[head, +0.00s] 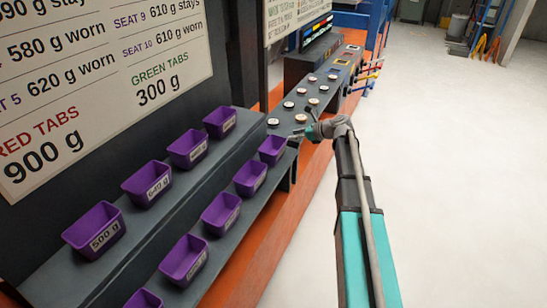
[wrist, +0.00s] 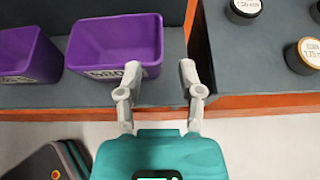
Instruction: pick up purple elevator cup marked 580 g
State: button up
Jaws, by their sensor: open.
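My gripper (head: 303,136) is open and empty, at the far end of the front row of purple cups. In the wrist view its fingers (wrist: 158,78) reach over the shelf edge. The nearest purple cup (wrist: 113,38) stands upright just beyond the left fingertip, which overlaps its label; the right fingertip is to the right of the cup. I cannot read that label with certainty. The head view shows this end cup (head: 272,148) left of the gripper, its label too small to read. I cannot tell which cup is marked 580 g.
Other purple cups stand in two stepped rows, including one that looks marked 500 g (head: 95,232) and one 640 g (head: 147,185). Another cup (wrist: 28,48) is at left in the wrist view. Round labelled pieces (wrist: 243,10) sit to the right. The pale floor (head: 450,170) is open.

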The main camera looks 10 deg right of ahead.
aim_at(279, 137)
jog(key=shift+x, duration=1)
jog(key=shift+b, duration=0.3)
jog(key=shift+b+x, duration=1)
jog(key=shift+x, duration=1.65)
jog(key=shift+r, duration=0.1)
grip_shut()
